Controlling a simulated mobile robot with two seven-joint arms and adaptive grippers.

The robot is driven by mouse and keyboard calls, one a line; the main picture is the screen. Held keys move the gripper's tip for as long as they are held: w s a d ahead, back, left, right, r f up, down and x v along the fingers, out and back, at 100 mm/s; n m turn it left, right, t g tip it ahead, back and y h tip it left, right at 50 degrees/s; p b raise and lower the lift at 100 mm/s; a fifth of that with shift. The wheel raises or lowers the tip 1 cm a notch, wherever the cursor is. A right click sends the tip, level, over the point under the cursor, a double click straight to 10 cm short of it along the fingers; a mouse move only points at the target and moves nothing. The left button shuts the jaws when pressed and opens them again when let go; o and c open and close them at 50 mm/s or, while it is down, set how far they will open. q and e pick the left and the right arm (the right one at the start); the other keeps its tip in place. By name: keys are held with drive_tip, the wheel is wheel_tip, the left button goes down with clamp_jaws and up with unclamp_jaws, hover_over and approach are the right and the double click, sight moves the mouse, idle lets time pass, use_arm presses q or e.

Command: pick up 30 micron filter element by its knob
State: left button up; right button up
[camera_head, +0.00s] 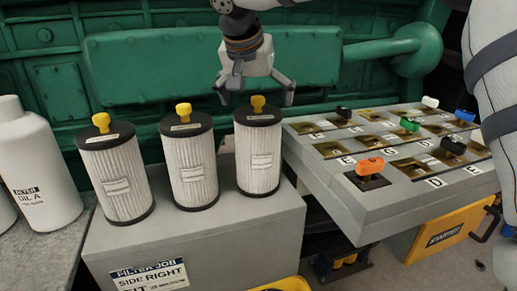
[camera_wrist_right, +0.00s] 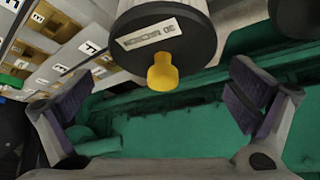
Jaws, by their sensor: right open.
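Three white pleated filter elements with black caps and yellow knobs stand upright in a row. In the right wrist view, the cap label of the 30 micron filter element (camera_wrist_right: 150,35) reads 30 MICRON, upside down. It appears to be the rightmost filter element (camera_head: 257,155) in the head view. Its yellow knob (camera_head: 258,103) also shows in the wrist view (camera_wrist_right: 162,72). My right gripper (camera_head: 256,96) is open and empty, pointing down over this knob, with its fingertips apart on either side and not touching it. My left gripper is not in view.
The other filters, middle (camera_head: 189,165) and left (camera_head: 115,175), share the grey box (camera_head: 240,235). A grey panel with coloured switches (camera_head: 370,205) stands close on the right. A white oil bottle (camera_head: 38,170) is at left. Green machinery (camera_head: 130,60) stands behind.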

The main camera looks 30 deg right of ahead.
sight(258, 145)
drive_tip(key=x, duration=0.7)
drive_tip(key=shift+a+f, duration=0.2)
drive_tip(key=shift+f, duration=0.1)
drive_tip(key=shift+r, duration=0.15)
drive_tip(key=c, duration=1.7)
